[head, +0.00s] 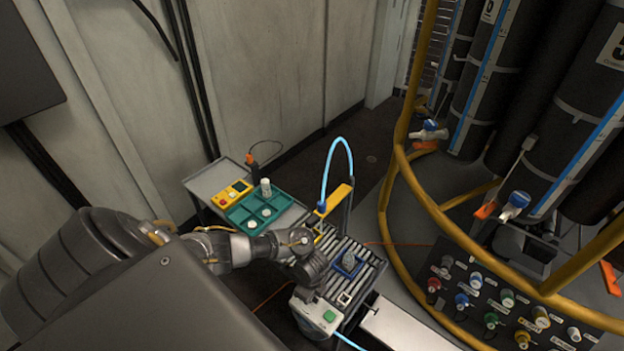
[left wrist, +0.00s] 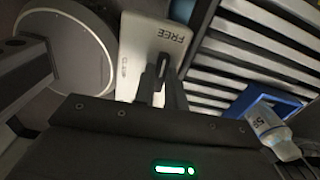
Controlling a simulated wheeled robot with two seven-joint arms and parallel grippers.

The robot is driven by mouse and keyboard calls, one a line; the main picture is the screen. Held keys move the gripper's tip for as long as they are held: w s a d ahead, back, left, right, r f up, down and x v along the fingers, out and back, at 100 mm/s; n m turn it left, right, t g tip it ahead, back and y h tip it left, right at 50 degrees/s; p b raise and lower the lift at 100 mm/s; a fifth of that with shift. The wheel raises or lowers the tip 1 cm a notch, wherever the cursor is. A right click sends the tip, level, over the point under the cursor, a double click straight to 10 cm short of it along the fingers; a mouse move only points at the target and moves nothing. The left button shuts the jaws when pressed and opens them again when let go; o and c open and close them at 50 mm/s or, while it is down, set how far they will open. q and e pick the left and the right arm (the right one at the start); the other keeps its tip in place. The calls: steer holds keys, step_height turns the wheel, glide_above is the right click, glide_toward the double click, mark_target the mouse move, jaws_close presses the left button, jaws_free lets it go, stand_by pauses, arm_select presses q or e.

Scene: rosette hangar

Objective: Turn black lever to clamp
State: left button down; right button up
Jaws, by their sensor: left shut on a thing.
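The white clamp plate (left wrist: 145,35) in the left wrist view bears the word FREE at its top right and what looks like CLAMP at its left. The black lever (left wrist: 163,64) stands on this plate, between the fingers of my left gripper (left wrist: 162,82), which is shut on it. In the head view my left gripper (head: 306,286) reaches down onto the pale box (head: 318,318) with a green patch at the front of the roller table. The lever is hidden there by the gripper. My right gripper is not in view.
A blue holder (head: 336,270) with a grey-white bottle (head: 348,258) stands on the roller table (head: 367,281), close beside my gripper. A green tray (head: 237,215) and a yellow device (head: 222,200) lie on a side table behind. Yellow rails (head: 399,200) curve at the right.

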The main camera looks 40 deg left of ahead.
arm_select(q)
steer(key=n+p, duration=0.3)
steer(key=shift+s+r+n+p, duration=0.2)
steer(key=shift+r+n+p, duration=0.05)
steer(key=shift+n+p, duration=0.05)
steer(key=n+p, duration=0.1)
steer(key=n, duration=0.1)
steer(key=n+p, duration=0.3)
steer(key=shift+s+d+n, duration=0.2)
steer(key=shift+d+n, duration=0.05)
steer(key=shift+n, duration=0.05)
steer(key=n+p, duration=0.1)
steer(key=n, duration=0.1)
steer(key=n+p, duration=0.1)
steer(key=n, duration=0.1)
steer(key=shift+s+d+f, duration=0.1)
steer(key=shift+d, duration=0.1)
steer(key=shift+d+f+n+p, duration=0.15)
steer(key=shift+n+p, duration=0.35)
steer(key=shift+n, duration=1.5)
steer(key=c, duration=1.7)
jaws_free()
